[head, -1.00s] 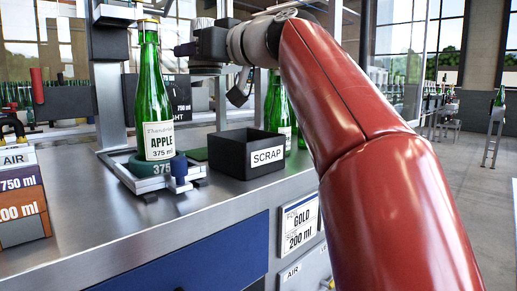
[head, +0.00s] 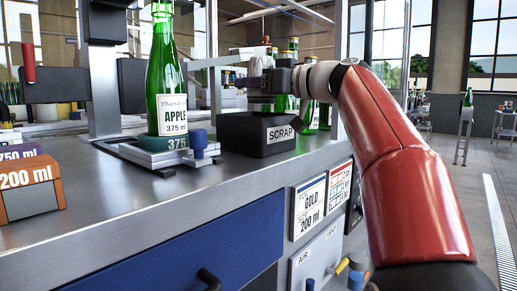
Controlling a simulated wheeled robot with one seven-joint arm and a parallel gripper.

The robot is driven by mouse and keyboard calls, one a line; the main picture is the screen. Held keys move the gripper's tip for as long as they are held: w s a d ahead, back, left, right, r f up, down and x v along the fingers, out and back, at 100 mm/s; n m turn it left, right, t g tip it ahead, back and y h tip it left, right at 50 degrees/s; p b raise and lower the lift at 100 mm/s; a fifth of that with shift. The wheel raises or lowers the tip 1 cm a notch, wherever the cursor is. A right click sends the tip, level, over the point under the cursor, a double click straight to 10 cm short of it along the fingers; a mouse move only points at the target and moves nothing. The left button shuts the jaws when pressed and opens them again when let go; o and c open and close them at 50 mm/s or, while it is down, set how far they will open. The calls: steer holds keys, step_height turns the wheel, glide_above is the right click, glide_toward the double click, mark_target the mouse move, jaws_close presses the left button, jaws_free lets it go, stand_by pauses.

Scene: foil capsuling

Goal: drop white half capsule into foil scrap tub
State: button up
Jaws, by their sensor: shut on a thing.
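The foil scrap tub (head: 238,127) is an open black box with a white SCRAP label. It stands on the steel bench, right of the green bottle. My gripper (head: 250,84) is at the end of the red arm. In the picture it is just above the tub's rim, pointing left. The inside of the tub is hidden from this low angle.
A green APPLE bottle (head: 167,75) stands upright in a holder with a blue knob (head: 198,138), close left of the tub. More green bottles (head: 308,112) stand behind my wrist. An orange 200 ml box (head: 30,188) is at left. The front bench top is clear.

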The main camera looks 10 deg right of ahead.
steer(key=shift+f, duration=0.7)
steer(key=o, duration=0.7)
steer(key=shift+s+d, duration=0.1)
steer(key=b+v, duration=0.1)
steer(key=v, duration=0.6)
steer(key=shift+s+d+b, duration=0.15)
steer(key=shift+s+b, duration=0.1)
steer(key=shift+b, duration=0.15)
steer(key=shift+d, duration=0.1)
